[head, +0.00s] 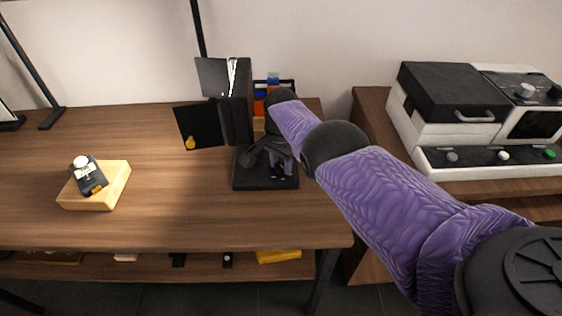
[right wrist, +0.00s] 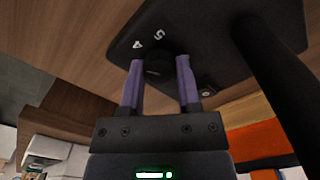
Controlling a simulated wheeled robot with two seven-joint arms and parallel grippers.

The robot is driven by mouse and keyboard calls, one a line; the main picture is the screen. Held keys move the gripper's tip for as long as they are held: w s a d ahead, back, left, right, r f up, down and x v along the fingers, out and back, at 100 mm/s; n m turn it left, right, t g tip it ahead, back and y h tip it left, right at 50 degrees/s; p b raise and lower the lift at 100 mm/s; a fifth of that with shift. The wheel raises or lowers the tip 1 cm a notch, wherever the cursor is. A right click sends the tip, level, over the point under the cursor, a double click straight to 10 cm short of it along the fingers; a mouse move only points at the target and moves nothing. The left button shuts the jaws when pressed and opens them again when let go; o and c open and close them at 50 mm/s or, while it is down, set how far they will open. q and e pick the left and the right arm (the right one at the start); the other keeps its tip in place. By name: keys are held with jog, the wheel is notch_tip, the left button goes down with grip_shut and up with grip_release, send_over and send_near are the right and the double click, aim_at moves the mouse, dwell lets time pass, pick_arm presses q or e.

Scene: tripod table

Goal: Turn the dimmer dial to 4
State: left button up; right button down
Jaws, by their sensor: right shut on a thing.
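The dimmer dial (right wrist: 158,70) is a dark round knob on a black base plate (right wrist: 210,35), seen close up in the right wrist view. The white numbers 4 and 5 show on the plate beyond the dial; its pointer mark is too dark to read. In the head view the black base (head: 262,184) stands on the table, and my arm and gripper cover the dial. My right gripper (head: 281,165) is down at the base. In the right wrist view its two purple fingers (right wrist: 160,64) are shut on the dial, one on each side. My left gripper is out of view.
A black post with dark flaps (head: 236,100) rises from the base beside my gripper. A wooden block (head: 112,187) bearing a small black device (head: 90,178) lies at the left of the table (head: 160,225). A white-and-black machine (head: 420,130) stands at the right. The table's left-middle is clear.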

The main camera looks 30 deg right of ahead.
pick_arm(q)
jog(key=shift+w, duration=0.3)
pick_arm(e)
jog(key=shift+c, duration=1.6)
grip_release()
